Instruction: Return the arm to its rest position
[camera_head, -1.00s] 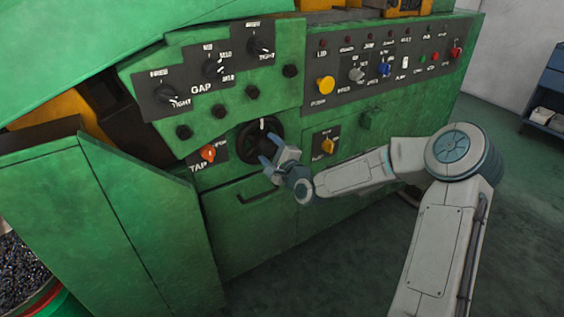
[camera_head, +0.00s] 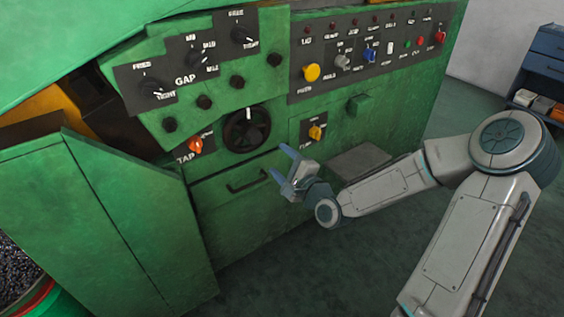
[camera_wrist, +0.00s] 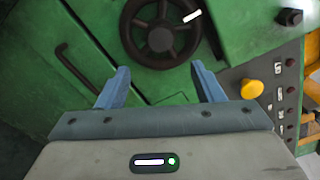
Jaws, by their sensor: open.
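My gripper (camera_head: 279,163) is open and empty, in front of the green machine's panel, below and to the right of the black handwheel (camera_head: 247,128). In the wrist view, both blue fingers of my gripper (camera_wrist: 161,85) stand apart with nothing between them. The handwheel (camera_wrist: 160,36) shows beyond the fingertips, with a white mark on its rim. No contact with the machine shows. My arm (camera_head: 390,190) is bent, its elbow at the right of the head view.
The green machine (camera_head: 235,215) fills the left and middle. Its panel carries several knobs, an orange TAP knob (camera_head: 196,145) and a yellow knob (camera_head: 316,132). A drawer handle (camera_head: 247,184) lies below the handwheel. Open floor (camera_head: 375,260) and a blue shelf unit (camera_head: 549,70) are to the right.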

